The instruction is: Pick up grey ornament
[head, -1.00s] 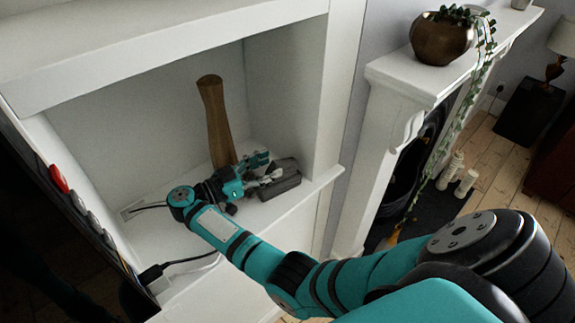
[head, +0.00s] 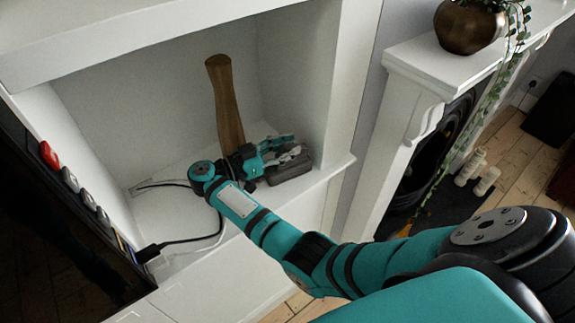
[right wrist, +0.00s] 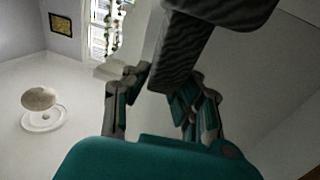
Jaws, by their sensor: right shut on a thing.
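The grey ornament (head: 290,168) is a dark, blocky piece at the front right of the white alcove shelf. In the right wrist view it shows large and ridged at the top (right wrist: 180,55). My right gripper (head: 282,150) reaches in from the left of it, and its teal and grey fingers are shut on it. In the right wrist view the fingers (right wrist: 165,88) lie on either side of its lower end. The fingers hide part of the ornament in the head view. I cannot tell whether it is clear of the shelf. My left gripper is not in view.
A tall wooden piece (head: 226,100) stands in the alcove just behind my right gripper. Black and white cables (head: 185,240) lie at the left, near a dark panel with a row of buttons (head: 70,180). A mantelpiece (head: 440,65) with a bronze pot (head: 466,27) stands to the right.

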